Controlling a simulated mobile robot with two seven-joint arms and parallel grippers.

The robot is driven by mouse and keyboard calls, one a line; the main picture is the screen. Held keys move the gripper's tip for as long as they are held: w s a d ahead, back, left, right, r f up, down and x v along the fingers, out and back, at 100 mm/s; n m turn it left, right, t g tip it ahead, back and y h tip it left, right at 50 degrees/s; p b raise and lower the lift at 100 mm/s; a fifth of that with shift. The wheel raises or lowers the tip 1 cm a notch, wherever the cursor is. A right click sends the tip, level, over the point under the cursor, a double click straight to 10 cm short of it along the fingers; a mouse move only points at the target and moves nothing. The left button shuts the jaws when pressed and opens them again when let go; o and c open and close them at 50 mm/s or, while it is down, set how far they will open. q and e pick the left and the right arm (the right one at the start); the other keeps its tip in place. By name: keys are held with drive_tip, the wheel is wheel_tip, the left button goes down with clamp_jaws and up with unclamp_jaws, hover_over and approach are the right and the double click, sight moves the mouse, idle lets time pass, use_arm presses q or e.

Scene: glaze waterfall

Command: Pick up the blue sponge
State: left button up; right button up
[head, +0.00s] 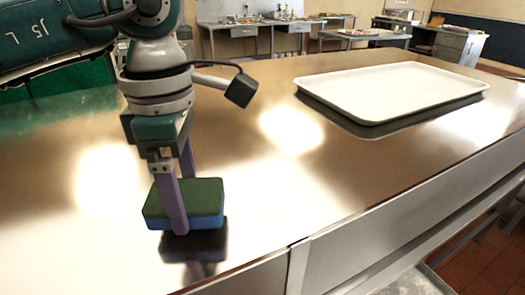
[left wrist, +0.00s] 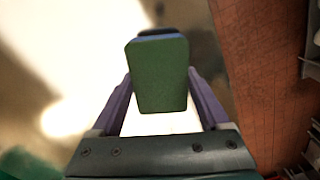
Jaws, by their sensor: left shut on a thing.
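The blue sponge (head: 184,203) has a green top layer and a blue lower layer. It is near the front edge of the shiny metal table, at the lower left of the head view. My left gripper (head: 183,208) points down with its purple fingers on either side of the sponge, shut on it. A dark reflection lies just below the sponge; I cannot tell for sure whether it touches the table. In the left wrist view the sponge's green face (left wrist: 160,75) sits between the fingers (left wrist: 160,98). My right gripper is not in view.
A large white tray (head: 390,88) lies on the table (head: 270,185) to the right and farther back. The table between the sponge and the tray is clear. The table's front edge (head: 400,200) runs close by the sponge. Other workbenches (head: 255,28) stand in the background.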

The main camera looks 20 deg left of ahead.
use_arm(q)
wheel_tip(320, 180, up, 10)
drive_tip(key=b, duration=0.2)
wheel_tip(320, 180, up, 8)
drive_tip(key=p, duration=0.2)
hover_over(184, 193)
drive_tip(key=o, duration=0.9)
drive_tip(key=c, duration=0.7)
